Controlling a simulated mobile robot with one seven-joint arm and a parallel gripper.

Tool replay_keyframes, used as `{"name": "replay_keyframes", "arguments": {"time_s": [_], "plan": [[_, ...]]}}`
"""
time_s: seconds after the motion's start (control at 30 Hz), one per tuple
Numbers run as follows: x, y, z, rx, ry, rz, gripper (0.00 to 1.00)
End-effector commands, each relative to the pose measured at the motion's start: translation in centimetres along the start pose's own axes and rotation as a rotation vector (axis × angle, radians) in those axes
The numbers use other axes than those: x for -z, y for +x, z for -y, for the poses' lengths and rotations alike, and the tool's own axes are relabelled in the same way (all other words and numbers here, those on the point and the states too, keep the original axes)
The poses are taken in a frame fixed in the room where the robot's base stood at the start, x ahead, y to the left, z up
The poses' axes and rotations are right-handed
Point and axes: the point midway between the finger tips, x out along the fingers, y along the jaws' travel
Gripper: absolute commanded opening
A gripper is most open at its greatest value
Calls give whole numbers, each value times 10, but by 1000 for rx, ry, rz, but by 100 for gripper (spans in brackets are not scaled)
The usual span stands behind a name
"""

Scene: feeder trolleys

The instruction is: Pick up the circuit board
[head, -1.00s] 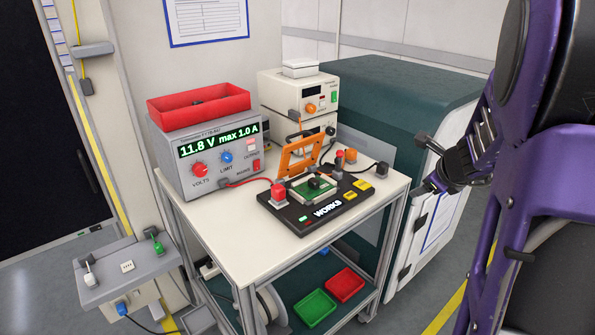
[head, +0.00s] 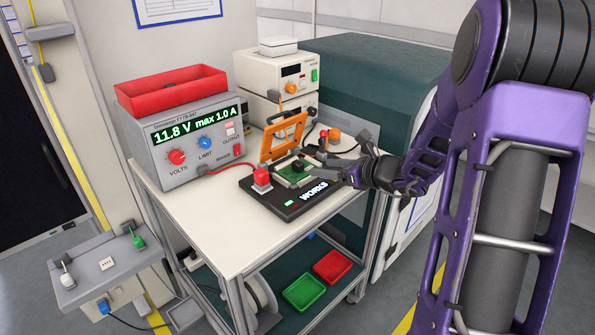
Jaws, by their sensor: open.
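The green circuit board (head: 294,172) sits in the black test fixture (head: 262,192) on the trolley top, with the fixture's orange hinged frame (head: 285,138) raised behind it. My gripper (head: 334,168) comes in from the right, over the right part of the fixture. Its dark fingers are open and point left, close to the board's right side. I cannot tell whether a finger touches the board.
A power supply (head: 190,143) with a red bin (head: 172,90) on top stands on the trolley's left. Cream instruments (head: 270,72) stand at the back. A red knob (head: 261,176) rises at the fixture's left. The trolley's front left top (head: 195,215) is clear.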

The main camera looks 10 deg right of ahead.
Motion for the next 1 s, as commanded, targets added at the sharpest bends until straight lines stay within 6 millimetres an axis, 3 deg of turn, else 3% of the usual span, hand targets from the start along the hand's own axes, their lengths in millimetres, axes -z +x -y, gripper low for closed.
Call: {"name": "replay_keyframes", "arguments": {"time_s": [0.13,0.43,0.7,1.0], "plan": [[2,29,0,-2,0,-2,62],[0,52,0,0,-1,-2,62],[-1,90,0,-1,0,-1,62],[-1,96,1,2,0,-2,62]]}}
